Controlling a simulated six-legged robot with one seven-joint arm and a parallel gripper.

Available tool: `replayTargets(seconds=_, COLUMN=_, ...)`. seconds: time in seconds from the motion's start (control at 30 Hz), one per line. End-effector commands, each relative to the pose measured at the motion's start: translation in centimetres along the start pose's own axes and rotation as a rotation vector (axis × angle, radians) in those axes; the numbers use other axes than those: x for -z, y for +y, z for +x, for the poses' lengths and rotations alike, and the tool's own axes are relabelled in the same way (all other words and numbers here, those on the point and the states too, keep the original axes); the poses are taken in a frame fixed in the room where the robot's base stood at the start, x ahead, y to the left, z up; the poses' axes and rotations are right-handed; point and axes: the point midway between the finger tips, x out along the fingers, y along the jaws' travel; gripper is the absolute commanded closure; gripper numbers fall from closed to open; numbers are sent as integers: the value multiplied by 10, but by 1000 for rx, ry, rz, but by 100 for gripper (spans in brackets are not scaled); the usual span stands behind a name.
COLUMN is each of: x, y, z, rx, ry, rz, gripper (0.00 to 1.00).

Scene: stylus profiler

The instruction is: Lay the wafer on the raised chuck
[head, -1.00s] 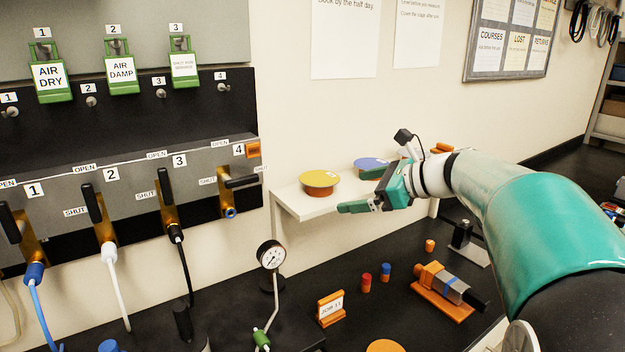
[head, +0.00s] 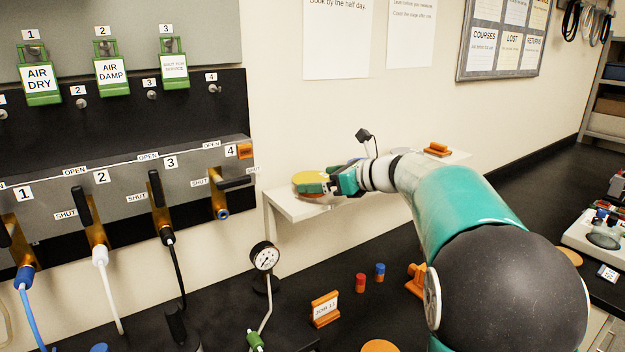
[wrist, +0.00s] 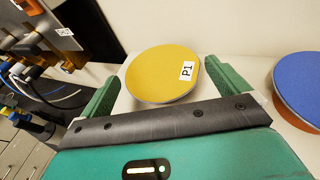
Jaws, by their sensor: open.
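A yellow disc (head: 308,177) sits on the left part of a white wall shelf (head: 285,206). In the wrist view the yellow disc (wrist: 158,72) carries a P1 label. A blue disc (wrist: 302,84) on a brownish-orange base sits to its right. I cannot tell which disc, if either, is the wafer. My gripper (head: 324,184) is at the shelf beside the yellow disc; it also shows in the wrist view (wrist: 162,86). Its green fingers are apart, one on each side of the yellow disc, and nothing is gripped. I cannot make out the raised chuck.
A valve panel (head: 130,185) with levers and hoses stands at left. A pressure gauge (head: 265,256), a JOB 11 sign (head: 325,308) and small red (head: 361,282) and blue (head: 380,271) pieces stand on the black bench. A white instrument (head: 600,238) is at right.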

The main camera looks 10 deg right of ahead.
Motion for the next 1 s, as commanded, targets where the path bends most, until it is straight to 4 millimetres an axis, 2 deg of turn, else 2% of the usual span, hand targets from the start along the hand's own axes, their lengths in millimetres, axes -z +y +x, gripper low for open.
replayTargets(seconds=0.1, x=0, y=-1, z=21, rx=-2, ry=2, rz=0, gripper=0)
replayTargets(seconds=0.2, x=-1, y=-1, z=32, rx=-2, ry=0, rz=0, gripper=0)
replayTargets(seconds=0.43, x=-1, y=-1, z=33, rx=1, ry=-1, rz=0, gripper=0)
replayTargets(seconds=0.47, x=-1, y=-1, z=33, rx=0, ry=-1, rz=0, gripper=4)
replayTargets(seconds=0.6, x=-1, y=-1, z=33, rx=0, ry=-1, rz=0, gripper=31)
replayTargets(seconds=1.0, x=-3, y=-1, z=32, rx=0, ry=-1, rz=-1, gripper=32)
